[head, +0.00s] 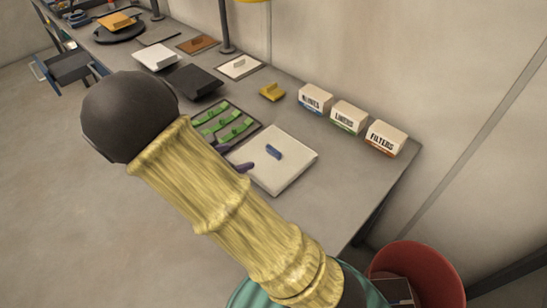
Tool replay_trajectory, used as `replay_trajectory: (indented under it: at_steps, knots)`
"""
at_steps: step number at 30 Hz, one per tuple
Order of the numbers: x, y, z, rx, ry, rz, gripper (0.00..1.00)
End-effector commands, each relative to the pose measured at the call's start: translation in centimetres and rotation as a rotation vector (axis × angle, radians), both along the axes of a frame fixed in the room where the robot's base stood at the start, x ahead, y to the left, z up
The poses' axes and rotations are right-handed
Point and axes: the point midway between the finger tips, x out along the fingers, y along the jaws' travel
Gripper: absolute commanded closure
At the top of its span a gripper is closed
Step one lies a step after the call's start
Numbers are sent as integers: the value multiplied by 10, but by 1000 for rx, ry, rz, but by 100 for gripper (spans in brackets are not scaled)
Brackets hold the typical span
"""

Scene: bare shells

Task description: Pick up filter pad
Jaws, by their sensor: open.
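No object in view is marked as the filter pad, and I cannot tell which one it is. A box labelled FILTERS (386,138) stands at the right end of the table against the wall. A small blue piece (273,152) lies on a pale square board (290,172). Purple fingers of my gripper (240,156) show past my arm, over the left edge of the board and left of the blue piece. My gripper is open, with nothing visible between the fingers. My arm hides most of it.
A dark tray (257,128) with several green pieces lies beside the board. A yellow block (271,91), a LINERS box (348,117) and another labelled box (315,98) are behind. White (156,57) and dark (195,82) pads lie farther left. A red bin (425,262) stands at lower right.

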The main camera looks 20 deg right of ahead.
Motion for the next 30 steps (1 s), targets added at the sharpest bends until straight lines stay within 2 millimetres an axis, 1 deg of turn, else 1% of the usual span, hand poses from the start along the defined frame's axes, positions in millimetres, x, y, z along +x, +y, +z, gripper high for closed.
replay_trajectory:
  at_steps: [5,19,23,30]
  knots:
    - [7,-22,-11,-3,4,-8,20]
    - [34,-89,-50,-1,2,-8,20]
    - [38,-98,-56,0,1,-6,20]
    - [38,-98,-57,1,1,-4,20]
